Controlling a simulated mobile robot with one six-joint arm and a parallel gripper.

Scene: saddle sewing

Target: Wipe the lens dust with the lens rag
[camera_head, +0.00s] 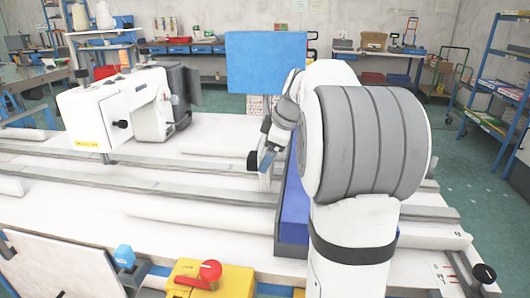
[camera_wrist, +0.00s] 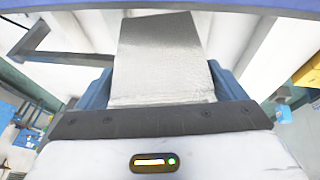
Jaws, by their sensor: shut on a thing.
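My gripper (camera_wrist: 162,88) is shut on a flat grey cloth-like piece, which I take to be the lens rag (camera_wrist: 160,50). The rag sticks out beyond the blue fingers and hides most of the gap between them. In the head view my gripper (camera_head: 267,159) hangs over the long table, left of my arm, with its blue finger low near the rails. The rag is hardly visible there. I cannot make out the lens or any dust on it in either view.
A white sewing machine (camera_head: 120,110) stands at the left on the rails (camera_head: 150,186). A long blue block (camera_head: 292,215) lies beside my arm. A yellow box with a red knob (camera_head: 209,272) and a white panel (camera_head: 60,268) are in front. A blue board (camera_head: 265,62) stands behind.

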